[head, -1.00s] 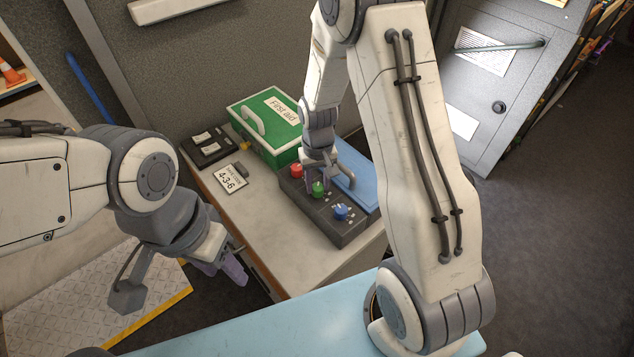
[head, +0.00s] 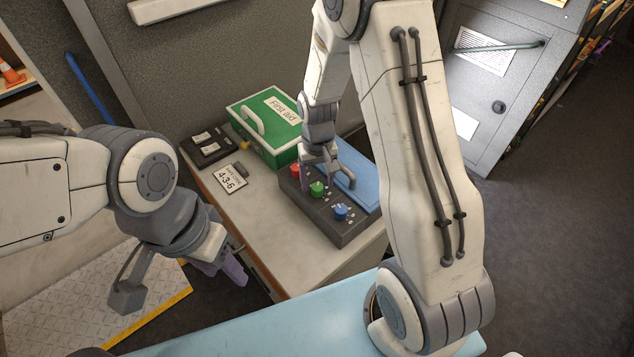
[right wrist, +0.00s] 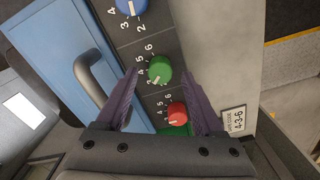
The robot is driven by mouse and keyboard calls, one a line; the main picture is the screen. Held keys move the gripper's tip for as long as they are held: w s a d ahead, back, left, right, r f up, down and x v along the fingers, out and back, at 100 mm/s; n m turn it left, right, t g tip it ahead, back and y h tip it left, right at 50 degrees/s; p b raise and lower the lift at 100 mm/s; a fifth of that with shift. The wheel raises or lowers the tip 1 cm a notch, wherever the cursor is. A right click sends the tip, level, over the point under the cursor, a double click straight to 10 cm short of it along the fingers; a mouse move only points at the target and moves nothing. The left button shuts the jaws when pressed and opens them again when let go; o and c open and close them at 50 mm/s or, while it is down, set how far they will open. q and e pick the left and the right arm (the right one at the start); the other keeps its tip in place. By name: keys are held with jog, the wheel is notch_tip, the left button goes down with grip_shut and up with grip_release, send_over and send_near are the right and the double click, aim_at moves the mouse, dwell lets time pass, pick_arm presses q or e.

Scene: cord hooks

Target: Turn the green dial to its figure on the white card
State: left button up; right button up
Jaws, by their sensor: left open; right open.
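The green dial (head: 317,189) sits between the red dial (head: 296,170) and the blue dial (head: 341,211) on a dark box. The white card (head: 230,178) reads 4-3-6. My right gripper (head: 318,178) is open just above the dials. In the right wrist view the green dial (right wrist: 159,70) appears between its spread fingertips (right wrist: 161,74), apparently not gripped. White figures ring this dial; its exact setting is hard to read. The card (right wrist: 235,121) also shows there. My left gripper (head: 232,268) is open and empty, left of the counter, away from the dials.
A green first aid case (head: 268,127) stands behind the card. The counter (head: 270,240) in front is clear.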

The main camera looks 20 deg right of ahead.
aim_at(318, 187)
notch_tip(318, 187, up, 9)
jog(key=b, duration=0.1)
jog(key=shift+r, duration=0.2)
jog(key=shift+s, duration=0.1)
